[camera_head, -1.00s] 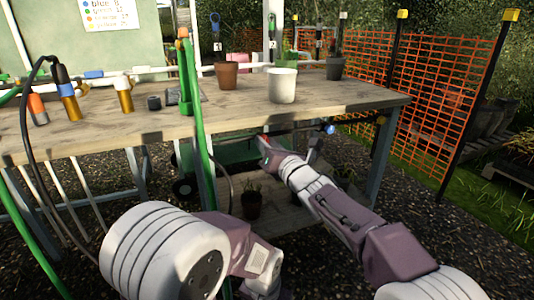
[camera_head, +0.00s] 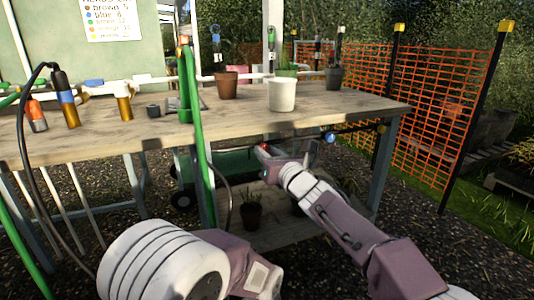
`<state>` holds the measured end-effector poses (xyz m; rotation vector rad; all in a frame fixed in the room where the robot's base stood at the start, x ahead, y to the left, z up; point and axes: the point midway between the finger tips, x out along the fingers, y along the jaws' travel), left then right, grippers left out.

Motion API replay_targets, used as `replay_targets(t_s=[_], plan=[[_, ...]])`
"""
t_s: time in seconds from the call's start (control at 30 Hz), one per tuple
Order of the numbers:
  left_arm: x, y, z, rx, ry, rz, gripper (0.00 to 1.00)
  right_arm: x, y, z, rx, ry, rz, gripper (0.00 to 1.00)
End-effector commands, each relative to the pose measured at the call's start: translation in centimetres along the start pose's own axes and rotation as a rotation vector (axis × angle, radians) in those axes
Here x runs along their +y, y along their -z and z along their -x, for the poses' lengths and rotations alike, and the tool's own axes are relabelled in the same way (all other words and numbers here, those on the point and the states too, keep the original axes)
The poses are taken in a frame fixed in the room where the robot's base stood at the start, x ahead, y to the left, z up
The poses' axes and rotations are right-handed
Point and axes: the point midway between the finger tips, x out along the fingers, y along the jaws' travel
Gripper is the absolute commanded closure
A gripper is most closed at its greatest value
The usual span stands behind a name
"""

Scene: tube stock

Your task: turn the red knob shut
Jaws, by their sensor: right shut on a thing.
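The red knob (camera_head: 263,148) shows as a small patch of red under the front edge of the table, at the tip of my right gripper. My right gripper (camera_head: 268,156) reaches in from the lower right and is shut on the red knob, which it mostly hides. How far the knob is turned cannot be told. My left arm fills the bottom middle of the view, and its gripper is out of the picture.
A green hose (camera_head: 196,120) hangs left of my right gripper. Potted plants (camera_head: 251,213) stand below.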

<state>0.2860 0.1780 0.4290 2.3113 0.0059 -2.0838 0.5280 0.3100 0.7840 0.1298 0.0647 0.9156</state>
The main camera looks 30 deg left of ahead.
Motion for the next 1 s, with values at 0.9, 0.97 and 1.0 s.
replay_targets(t_s=[0.9, 0.97, 1.0], plan=[[-0.1, -0.3, -2.5, 0.0, 0.0, 0.0, 0.43, 0.0, 0.2, 7.7, 0.002, 0.001, 0.0, 0.51], [-0.1, -0.3, -2.5, 0.0, 0.0, 0.0, 0.43, -0.1, 0.2, 8.3, 0.003, 0.002, -0.001, 0.51], [-0.1, -0.3, -2.5, 0.0, 0.0, 0.0, 0.43, -0.1, 0.2, 8.7, 0.003, 0.002, -0.001, 0.51]])
